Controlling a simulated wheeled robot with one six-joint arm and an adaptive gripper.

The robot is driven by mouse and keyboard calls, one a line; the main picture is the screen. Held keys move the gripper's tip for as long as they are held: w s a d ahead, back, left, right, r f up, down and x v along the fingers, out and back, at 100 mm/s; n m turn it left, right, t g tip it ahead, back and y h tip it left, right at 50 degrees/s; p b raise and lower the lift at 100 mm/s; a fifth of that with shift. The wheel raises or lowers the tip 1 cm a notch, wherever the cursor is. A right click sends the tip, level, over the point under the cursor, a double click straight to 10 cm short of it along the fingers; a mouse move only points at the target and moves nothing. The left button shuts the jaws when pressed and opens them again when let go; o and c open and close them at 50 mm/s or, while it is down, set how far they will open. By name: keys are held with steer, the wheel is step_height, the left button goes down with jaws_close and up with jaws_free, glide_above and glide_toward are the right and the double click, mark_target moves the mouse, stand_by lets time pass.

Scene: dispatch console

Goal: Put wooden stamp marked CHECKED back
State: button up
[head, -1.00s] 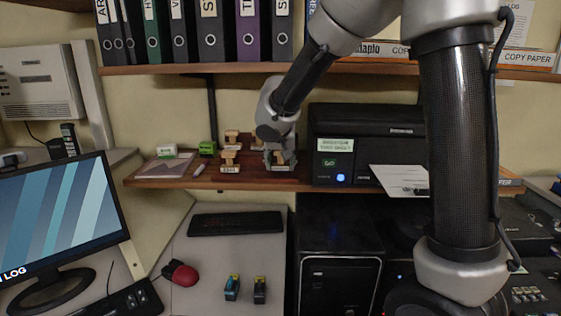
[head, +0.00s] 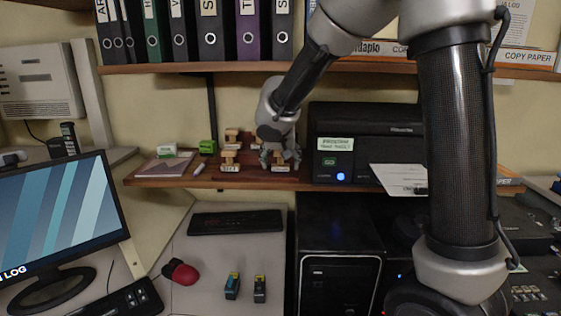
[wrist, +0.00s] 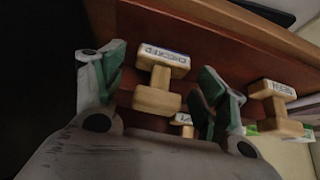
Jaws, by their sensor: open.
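The wooden stamp marked CHECKED (wrist: 163,57) stands between my spread fingers in the wrist view, its label appearing upside down. In the head view this stamp (head: 281,167) stands on the wooden shelf (head: 262,182), near the front edge and left of the black printer. My gripper (head: 279,154) is just behind and above it, open. The wrist view shows both fingers of my gripper (wrist: 160,82) apart, with visible gaps to the stamp's sides.
Another wooden stamp (head: 230,163) stands to the left, with more behind it. A green-labelled box (head: 207,147), a white-and-green box (head: 166,151) and a notepad (head: 160,168) lie farther left. The black printer (head: 345,170) stands close on the right.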

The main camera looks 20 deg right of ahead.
steer(key=v, duration=1.2)
steer(key=shift+s+f, duration=0.1)
steer(key=shift+f, duration=0.05)
